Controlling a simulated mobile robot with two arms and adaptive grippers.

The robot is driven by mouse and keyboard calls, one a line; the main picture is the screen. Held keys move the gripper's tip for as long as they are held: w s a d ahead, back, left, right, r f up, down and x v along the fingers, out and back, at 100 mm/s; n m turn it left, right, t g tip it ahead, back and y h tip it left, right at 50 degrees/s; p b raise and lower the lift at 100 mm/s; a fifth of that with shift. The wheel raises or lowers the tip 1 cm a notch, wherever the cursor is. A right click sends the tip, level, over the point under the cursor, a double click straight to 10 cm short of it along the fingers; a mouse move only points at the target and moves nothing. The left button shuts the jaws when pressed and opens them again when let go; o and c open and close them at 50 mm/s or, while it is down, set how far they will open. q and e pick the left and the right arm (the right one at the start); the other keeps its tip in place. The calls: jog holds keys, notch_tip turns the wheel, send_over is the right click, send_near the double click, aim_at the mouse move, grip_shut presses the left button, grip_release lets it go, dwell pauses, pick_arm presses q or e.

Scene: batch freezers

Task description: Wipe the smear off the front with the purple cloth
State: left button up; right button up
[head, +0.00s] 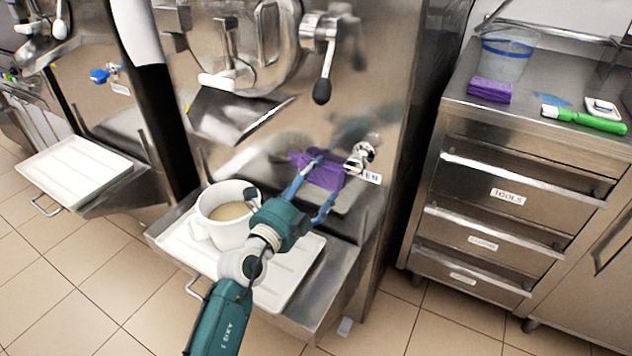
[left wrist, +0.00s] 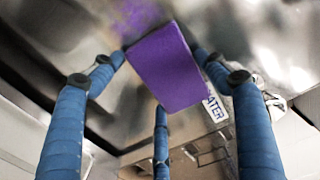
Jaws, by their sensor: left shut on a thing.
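The purple cloth (head: 326,175) is a folded block in the fingers of my left gripper (head: 323,183), at the machine's steel front (head: 385,105). In the left wrist view the cloth (left wrist: 167,68) sits between the blue fingers of the gripper (left wrist: 160,75), its far edge close to the steel; I cannot tell whether it touches. A blurred purple patch (left wrist: 135,15) shows on the steel beyond the cloth; I cannot tell smear from reflection. My right gripper is in neither view.
A steel tap (head: 360,157) and a label (head: 371,178) are just right of the cloth. A white jug (head: 222,230) of pale liquid stands on the white drip tray (head: 290,285) under my arm. Another purple cloth (head: 490,90) lies on the right counter (head: 465,75).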

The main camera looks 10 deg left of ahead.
aim_at(286, 160)
pick_arm(q)
jog(key=shift+w+a, duration=0.5)
jog(key=shift+a, duration=0.8)
jog(key=shift+w+a, duration=0.45)
jog(key=shift+a, duration=0.9)
jog(key=shift+w+a, duration=0.5)
jog(key=shift+a, duration=0.8)
jog(key=shift+w+a, duration=0.2)
jog(key=shift+a, duration=0.45)
jog(key=shift+w+a, duration=0.1)
jog(key=shift+a, duration=0.2)
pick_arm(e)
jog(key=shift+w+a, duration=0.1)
